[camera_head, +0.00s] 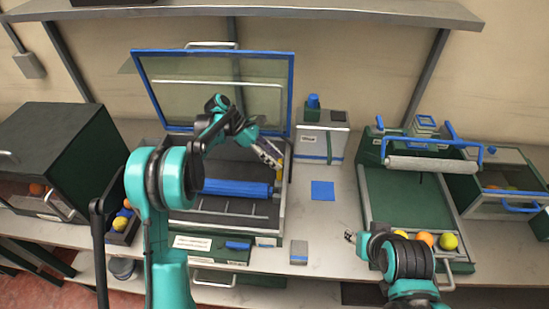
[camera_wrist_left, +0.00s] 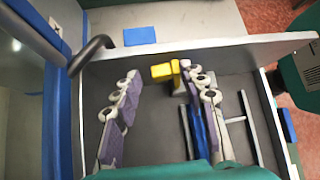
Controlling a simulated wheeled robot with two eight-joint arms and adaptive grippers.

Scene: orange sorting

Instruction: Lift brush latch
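A small yellow latch (camera_wrist_left: 163,71) sits at the wall of an open machine bay, beside the blue brush roller (camera_head: 235,188). The latch also shows in the head view (camera_head: 280,174). My left gripper (camera_head: 272,158) reaches into the bay from above, near the latch. In the left wrist view its two fingers (camera_wrist_left: 160,80) are spread, with the latch just past the tips and closer to the right finger. Whether they touch is unclear. The roller is partly hidden by the right finger there. My right gripper (camera_head: 350,237) is low at centre right, its fingers too small to judge.
A blue-framed glass lid (camera_head: 290,95) stands raised behind the bay. A blue square (camera_head: 322,190) lies on the table to its right. A green tray (camera_head: 400,200) holds several fruits at its front. A dark green box (camera_head: 50,145) stands at left.

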